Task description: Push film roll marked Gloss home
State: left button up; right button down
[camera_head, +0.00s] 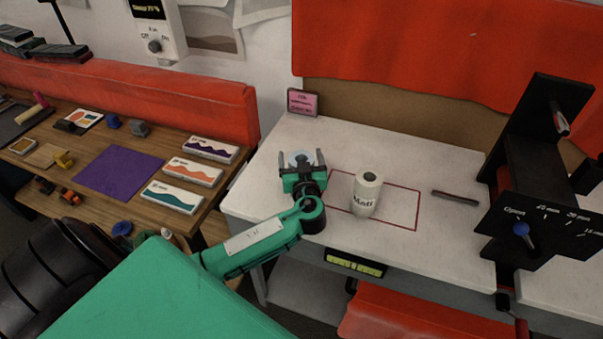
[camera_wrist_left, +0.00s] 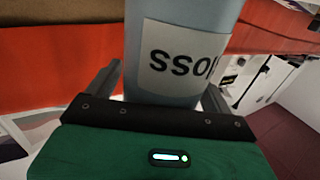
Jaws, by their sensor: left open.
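The film roll marked Gloss (camera_head: 299,157) stands on the white table, mostly hidden behind my left gripper in the head view. In the left wrist view the Gloss roll (camera_wrist_left: 178,35) is a grey-blue cylinder with a white label, its lettering upside down and partly cut off. My left gripper (camera_head: 302,160) is open, with one finger on each side of the roll. In the left wrist view the fingers of my left gripper (camera_wrist_left: 160,85) stand apart beside the roll; I cannot tell whether they touch it. My right gripper is not in view.
A white roll marked Matt (camera_head: 367,192) stands inside a red outlined rectangle (camera_head: 417,205), right of my gripper. A dark bar (camera_head: 455,198) lies farther right, before a black machine (camera_head: 525,225) with a blue knob. A pink card (camera_head: 302,102) stands at the back.

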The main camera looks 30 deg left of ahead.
pick_arm(q)
jog(key=c, duration=1.2)
jog(key=shift+c, duration=0.4)
jog(key=shift+r, duration=0.1)
